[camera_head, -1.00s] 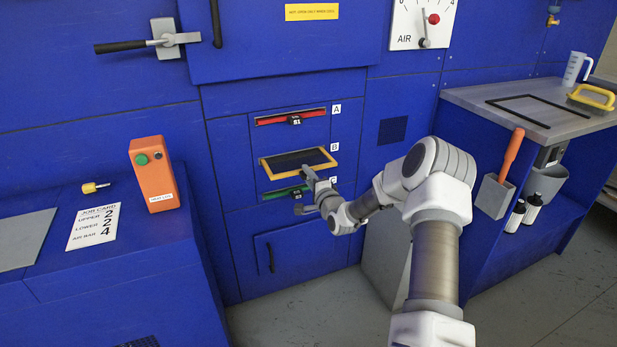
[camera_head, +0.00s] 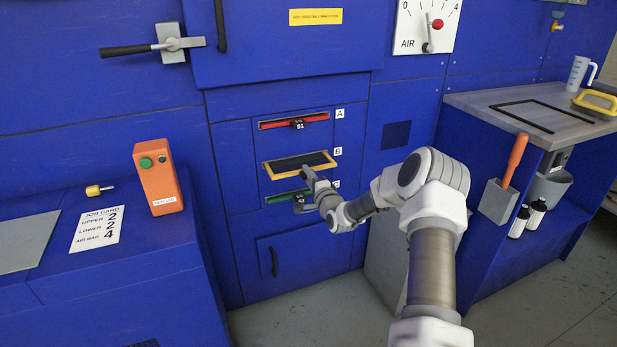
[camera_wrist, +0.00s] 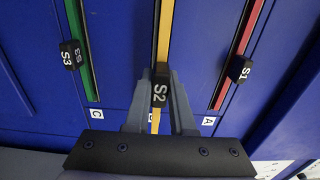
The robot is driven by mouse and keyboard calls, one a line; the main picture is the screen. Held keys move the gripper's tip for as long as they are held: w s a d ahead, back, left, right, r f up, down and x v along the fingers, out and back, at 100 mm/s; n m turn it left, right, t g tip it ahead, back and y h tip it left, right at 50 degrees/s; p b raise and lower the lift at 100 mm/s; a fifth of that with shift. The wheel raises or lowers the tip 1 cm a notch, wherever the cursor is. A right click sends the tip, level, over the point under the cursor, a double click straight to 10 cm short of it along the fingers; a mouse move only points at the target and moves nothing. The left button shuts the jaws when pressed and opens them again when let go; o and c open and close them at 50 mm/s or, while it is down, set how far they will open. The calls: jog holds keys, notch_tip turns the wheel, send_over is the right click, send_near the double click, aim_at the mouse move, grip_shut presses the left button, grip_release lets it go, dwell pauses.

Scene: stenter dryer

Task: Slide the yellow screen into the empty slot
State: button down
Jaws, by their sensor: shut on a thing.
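The yellow screen (camera_head: 329,164) is a yellow-edged frame with a dark mesh face. It sits partly inside the middle slot, beside label B (camera_head: 337,152), with its front part still outside. In the wrist view its yellow edge (camera_wrist: 165,35) runs away from me between the other two screens. My gripper (camera_head: 310,172) is shut on the screen's black S2 handle (camera_wrist: 160,92), with one finger on each side. How deep the screen's far end reaches is hidden.
The red screen S1 (camera_head: 292,121) fills the slot above and the green screen S3 (camera_head: 285,197) the slot below. An orange control box (camera_head: 158,182) stands at left. A workbench (camera_head: 480,101) stands at right.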

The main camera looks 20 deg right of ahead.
aim_at(300, 163)
jog(key=shift+w+a, duration=0.15)
jog(key=shift+w, duration=3.5)
jog(key=c, duration=0.7)
grip_release()
jog(key=shift+s+r, duration=0.1)
jog(key=shift+f, duration=0.3)
jog(key=shift+r, duration=0.1)
jog(key=shift+s, duration=0.4)
jog(key=s+p, duration=0.1)
jog(key=s, duration=0.5)
jog(key=s+p, duration=0.1)
jog(key=s, duration=0.5)
jog(key=s+p, duration=0.1)
jog(key=s, duration=0.6)
jog(key=shift+d+r, duration=0.1)
jog(key=shift+d, duration=0.25)
